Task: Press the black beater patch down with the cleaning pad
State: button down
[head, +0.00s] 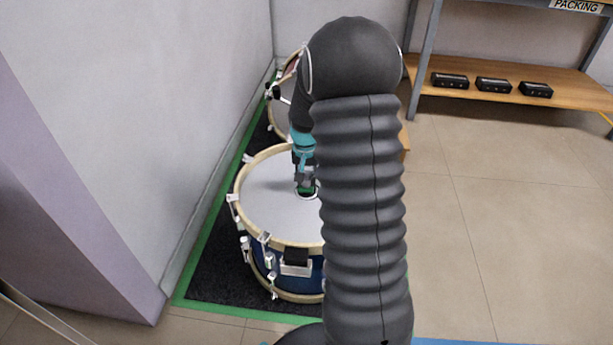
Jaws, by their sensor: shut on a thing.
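A blue drum (262,190) lies with its pale grey head facing up and a cream hoop with metal lugs around it. My gripper (306,180) points down over the right part of the visible drum head. It is shut on the cleaning pad (307,189), of which only a small green piece shows. A dark patch with a pale rim (314,197), apparently the black beater patch, shows just under the gripper. It is mostly hidden by my gripper and arm. I cannot tell whether the pad touches it.
Another drum (277,118) stands behind, near the wall corner. Both drums are on a dark mat (215,276) with a green border. A wooden shelf (560,102) at the upper right holds several black boxes (493,85). The tiled floor at right is clear.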

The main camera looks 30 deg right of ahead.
jog(key=shift+s+f, duration=0.1)
jog(key=shift+f, duration=0.2)
dwell(0.9)
jog(key=shift+r, duration=0.1)
jog(key=shift+r+p, duration=2.3)
jog(key=shift+r, duration=1.25)
jog(key=shift+f, duration=0.1)
